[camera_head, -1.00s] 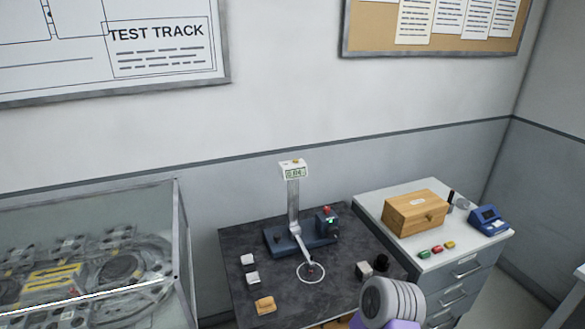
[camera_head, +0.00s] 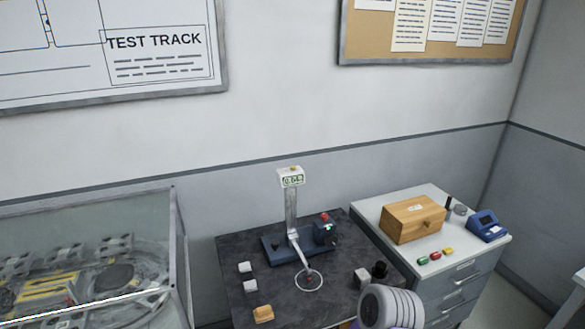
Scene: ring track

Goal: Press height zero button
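A measuring stand with a blue-grey base (camera_head: 283,250) and a grey column stands on the dark table. A small white display head (camera_head: 291,177) with a lit green readout tops the column; a small yellowish spot shows on its top. The readout digits are too small to read surely. A blue box (camera_head: 325,232) with a red knob and a green light sits at the base's right end. A white ring (camera_head: 308,281) lies at the stand's front. One grey and purple arm link of mine shows at the bottom right; neither gripper shows.
A wooden box (camera_head: 412,219), coloured pieces (camera_head: 435,255) and a blue device (camera_head: 487,226) stand on the right cabinet. A glass case (camera_head: 180,258) stands at left.

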